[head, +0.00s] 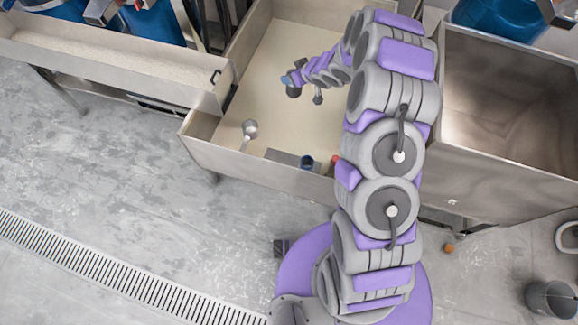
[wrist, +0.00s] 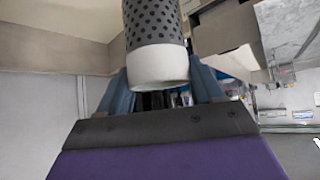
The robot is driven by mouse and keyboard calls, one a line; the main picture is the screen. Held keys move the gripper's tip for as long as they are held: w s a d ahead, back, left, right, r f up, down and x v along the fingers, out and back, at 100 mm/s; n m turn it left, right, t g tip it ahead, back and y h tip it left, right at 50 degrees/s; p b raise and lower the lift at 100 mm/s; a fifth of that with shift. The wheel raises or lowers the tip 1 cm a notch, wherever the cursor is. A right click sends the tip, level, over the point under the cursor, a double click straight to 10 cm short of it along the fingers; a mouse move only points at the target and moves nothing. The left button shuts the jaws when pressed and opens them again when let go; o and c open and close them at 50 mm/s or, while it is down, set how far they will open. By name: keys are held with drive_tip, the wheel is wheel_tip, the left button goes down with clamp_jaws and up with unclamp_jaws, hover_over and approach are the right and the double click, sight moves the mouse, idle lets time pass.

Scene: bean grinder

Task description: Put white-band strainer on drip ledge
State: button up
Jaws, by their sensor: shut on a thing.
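The white-band strainer (wrist: 155,25) is a grey perforated cylinder with a plain white band at its near end. My gripper (wrist: 160,88) is shut on it, with a blue-grey finger on each side of the white band. The strainer's far end is cut off by the top of the wrist view. In the head view my gripper (head: 291,83) is over the large pale basin, and the strainer is too small to make out clearly. A low grey ledge-like plate (head: 283,157) lies along the basin's near side; I cannot tell whether it is the drip ledge.
A dark blue cup (head: 307,161) and a small red thing (head: 335,160) are at the basin's near side. A metal ladle (head: 250,129) leans at the left. A deep steel bin (head: 510,100) stands right. A bucket (head: 550,299) is on the floor. The basin's middle is clear.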

sight(299, 89)
drive_tip(key=shift+n+g+y, duration=0.5)
drive_tip(key=shift+n+y, duration=0.1)
drive_tip(key=shift+n, duration=0.3)
drive_tip(key=f, duration=0.7)
drive_tip(key=shift+s, duration=0.35)
drive_tip(key=s+a+f+n+g+b, duration=0.1)
drive_tip(key=s+a+f, duration=0.1)
drive_tip(key=f, duration=0.7)
drive_tip(key=s+a+f+n+g+y+b, duration=0.1)
drive_tip(key=s+f, duration=0.4)
drive_tip(key=f, duration=0.5)
drive_tip(key=s+a+f+n+g+y+b, duration=0.1)
drive_tip(key=s+a+f+n, duration=0.2)
drive_tip(key=f, duration=0.6)
drive_tip(key=shift+s+a+f+b, duration=0.25)
drive_tip(key=shift+a+f+b, duration=0.1)
drive_tip(key=shift+a, duration=0.6)
drive_tip(key=o, duration=1.4)
drive_tip(key=shift+d, duration=0.3)
drive_tip(key=shift+o, duration=0.2)
